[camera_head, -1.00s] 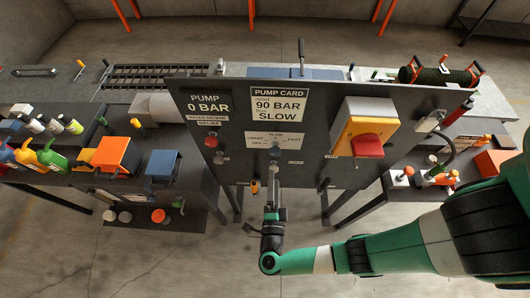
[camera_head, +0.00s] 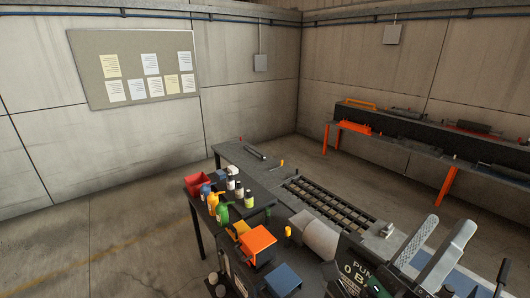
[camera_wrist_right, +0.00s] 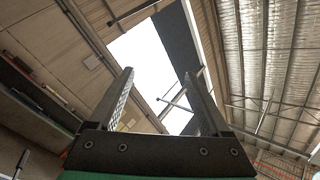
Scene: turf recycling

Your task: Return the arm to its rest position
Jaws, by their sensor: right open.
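My right gripper (camera_head: 448,225) stands at the lower right of the head view, its two grey fingers pointing up and apart. It is open, and nothing shows between the fingers. It is in front of the pump panel (camera_head: 352,277), which is partly cut off and covered by the gripper. In the right wrist view the gripper (camera_wrist_right: 158,76) points up at the roof and a bright skylight, with empty space between the fingers. Most of my right arm is out of the picture. My left gripper is not in view.
A dark table holds several bottles (camera_head: 222,212), a red bin (camera_head: 198,184), an orange box (camera_head: 257,241) and a blue box (camera_head: 284,280). A roller track (camera_head: 330,202) lies behind. A long bench (camera_head: 425,149) with orange legs stands at the right wall. The floor at left is clear.

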